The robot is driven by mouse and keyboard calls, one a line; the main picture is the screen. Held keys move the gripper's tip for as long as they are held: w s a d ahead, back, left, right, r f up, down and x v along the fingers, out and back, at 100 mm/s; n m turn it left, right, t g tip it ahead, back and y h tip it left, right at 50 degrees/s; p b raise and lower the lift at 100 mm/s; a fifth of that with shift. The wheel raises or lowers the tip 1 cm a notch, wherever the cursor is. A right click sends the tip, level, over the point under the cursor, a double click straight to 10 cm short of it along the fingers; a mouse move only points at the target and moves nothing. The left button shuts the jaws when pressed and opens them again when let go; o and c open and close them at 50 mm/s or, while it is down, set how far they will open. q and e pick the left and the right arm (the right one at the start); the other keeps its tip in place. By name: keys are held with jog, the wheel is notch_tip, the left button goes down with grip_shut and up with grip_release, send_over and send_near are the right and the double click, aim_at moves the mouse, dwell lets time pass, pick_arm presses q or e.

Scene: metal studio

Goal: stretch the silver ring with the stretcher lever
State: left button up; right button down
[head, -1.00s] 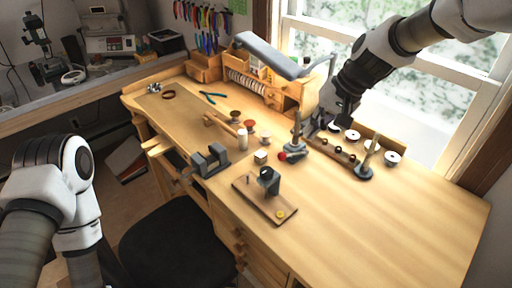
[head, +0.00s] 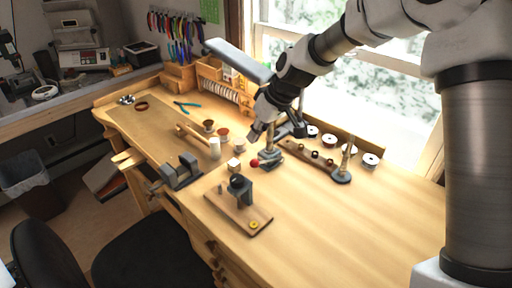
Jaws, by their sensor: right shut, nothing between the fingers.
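The ring stretcher (head: 271,157) stands on the bench with a grey base and upright post. Its lever ends in a red knob (head: 255,163) at the base's left. My right gripper (head: 291,130) is at the post's upper part, just right of it and partly covering it. It looks shut and empty; I cannot tell whether it touches the post. I cannot make out a silver ring; the post's top is hidden behind my right arm. My left gripper is out of view.
A wooden strip (head: 291,151) with small dark pieces and a tapered post on a round base (head: 342,176) stand to the right. A wooden board with a dark stand (head: 240,188) and a grey vise (head: 181,172) are nearer. The bench's right front is clear.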

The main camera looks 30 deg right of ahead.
aim_at(268, 161)
jog(key=f, duration=0.1)
jog(key=s+f, duration=0.1)
jog(key=f, duration=0.2)
jog(key=shift+s+a+p, duration=0.2)
jog(key=shift+s+p, duration=0.1)
jog(key=shift+s, duration=0.1)
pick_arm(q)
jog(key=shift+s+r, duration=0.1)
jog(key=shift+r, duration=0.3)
pick_arm(e)
jog(key=shift+w, duration=0.1)
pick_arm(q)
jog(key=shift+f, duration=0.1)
